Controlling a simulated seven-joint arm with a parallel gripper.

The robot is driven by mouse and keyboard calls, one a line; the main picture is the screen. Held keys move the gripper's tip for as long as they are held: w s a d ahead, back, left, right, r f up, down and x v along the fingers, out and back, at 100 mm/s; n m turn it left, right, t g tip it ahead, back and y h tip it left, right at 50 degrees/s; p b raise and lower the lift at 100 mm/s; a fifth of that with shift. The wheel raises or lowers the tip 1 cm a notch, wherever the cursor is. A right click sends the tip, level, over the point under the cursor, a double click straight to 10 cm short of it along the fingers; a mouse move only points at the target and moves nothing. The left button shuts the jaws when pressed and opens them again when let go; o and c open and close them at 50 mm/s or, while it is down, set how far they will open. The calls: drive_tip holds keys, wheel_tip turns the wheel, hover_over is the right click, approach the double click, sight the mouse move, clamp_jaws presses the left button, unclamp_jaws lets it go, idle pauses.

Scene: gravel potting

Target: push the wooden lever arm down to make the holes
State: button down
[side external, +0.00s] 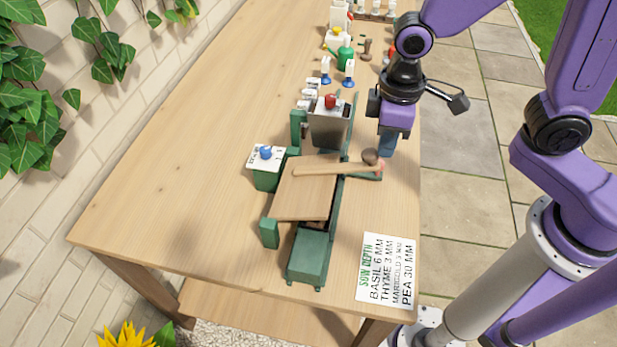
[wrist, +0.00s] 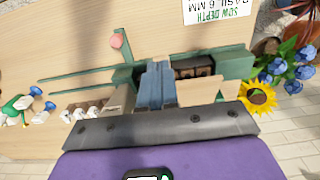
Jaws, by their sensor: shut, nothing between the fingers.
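The wooden lever arm (side external: 330,169) lies across the green press in the side external view, over a flat wooden board (side external: 300,195). It points right, with a dark round knob (side external: 370,157) near its right end. My gripper (side external: 386,151) is shut and empty, just right of and behind the knob in the picture. I cannot tell whether it touches. In the wrist view, the shut blue fingers (wrist: 157,75) stand in front of the press and hide part of it; the lever is not clearly seen there. The board (wrist: 205,91) shows to their right.
A sow-depth card (side external: 386,270) lies at the front right. A green box with a blue knob (side external: 265,152) is left of the press. A metal hopper (side external: 328,125) stands behind it, with small bottles and a green watering can (side external: 344,57) farther back. The table's left side is clear.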

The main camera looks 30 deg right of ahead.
wheel_tip(320, 180, up, 6)
idle(0.6)
drive_tip(key=shift+r, duration=0.1)
drive_tip(key=s+d+f+n, duration=0.1)
drive_tip(key=s+d+n, duration=0.2)
drive_tip(key=s+d, duration=0.8)
drive_tip(key=s, duration=0.3)
drive_tip(key=shift+d+n, duration=0.3)
